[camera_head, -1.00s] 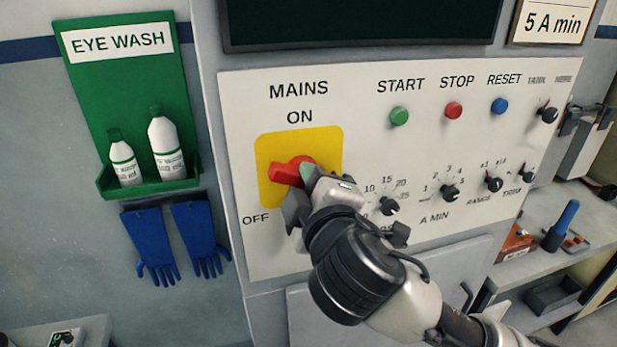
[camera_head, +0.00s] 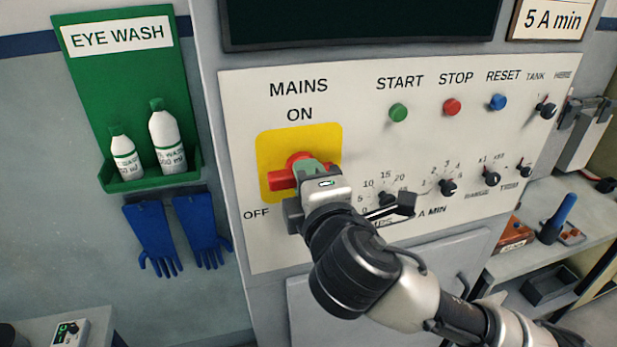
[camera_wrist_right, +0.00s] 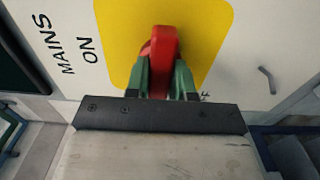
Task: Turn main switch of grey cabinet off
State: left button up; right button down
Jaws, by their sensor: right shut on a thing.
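The main switch (camera_head: 280,180) is a red rotary handle on a yellow plate (camera_head: 328,139) of the grey cabinet's white panel. ON is printed above the plate and OFF at its lower left. The handle lies about horizontal in the head view, its left end toward the OFF side. My right gripper (camera_head: 308,168) is at the switch and covers its right and lower part. In the right wrist view the green fingertips of my right gripper (camera_wrist_right: 163,78) are on both sides of the red handle (camera_wrist_right: 163,55), shut on it. My left gripper is not in view.
Buttons and small black knobs (camera_head: 448,187) are right of the switch, close to my right arm. An eye wash holder (camera_head: 112,83) with two bottles and blue gloves (camera_head: 153,238) hang at left. A shelf with a blue-handled tool (camera_head: 558,218) is at right.

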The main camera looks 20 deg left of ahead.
jog(key=c, duration=1)
grip_release()
jog(key=shift+o, duration=0.2)
jog(key=b+v, duration=0.4)
jog(key=v, duration=0.6)
jog(key=shift+s+d, duration=0.25)
jog(key=shift+s, duration=0.05)
